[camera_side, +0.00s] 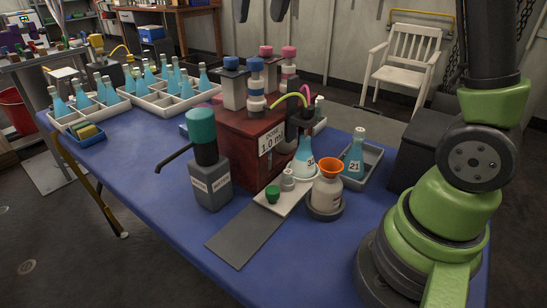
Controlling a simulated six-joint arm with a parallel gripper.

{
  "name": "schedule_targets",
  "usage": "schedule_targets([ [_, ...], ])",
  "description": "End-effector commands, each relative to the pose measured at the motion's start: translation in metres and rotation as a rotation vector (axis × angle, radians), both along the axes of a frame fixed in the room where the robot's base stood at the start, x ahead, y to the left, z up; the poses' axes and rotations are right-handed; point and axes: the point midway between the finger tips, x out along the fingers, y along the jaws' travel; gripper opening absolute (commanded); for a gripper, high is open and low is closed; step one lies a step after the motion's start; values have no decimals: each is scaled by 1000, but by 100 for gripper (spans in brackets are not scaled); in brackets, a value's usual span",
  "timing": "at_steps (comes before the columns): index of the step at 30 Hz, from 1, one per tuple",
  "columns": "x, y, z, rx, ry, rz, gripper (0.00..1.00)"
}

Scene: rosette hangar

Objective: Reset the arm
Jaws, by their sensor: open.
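My gripper (265,9) shows only at the top edge of the side view, where two dark fingers hang down with a gap between them. It is open, with nothing seen between the fingers. It appears high above the blue table (150,178), clear of the things on it. The rest of the gripper is cut off by the frame. My green and dark arm stands at the right.
A red dosing box (236,150) carries several capped bottles. Flask 32 (304,160) stands by it, flask 21 (354,160) in a grey tray. An orange-funnelled bottle (327,190) and dark pump bottle (210,183) stand in front. Flask racks (152,103) fill the back left.

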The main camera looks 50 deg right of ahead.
Motion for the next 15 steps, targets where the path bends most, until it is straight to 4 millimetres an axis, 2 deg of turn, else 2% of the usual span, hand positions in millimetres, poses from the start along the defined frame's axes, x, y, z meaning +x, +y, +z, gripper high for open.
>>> schedule_targets([
  [3, -45, 24, 11, 50, -52, 58, 57],
  [7, -97, 48, 9, 109, -111, 114, 57],
  [12, -157, 71, -11, 183, -182, 165, 57],
  [15, -181, 79, -26, 213, -213, 182, 57],
])
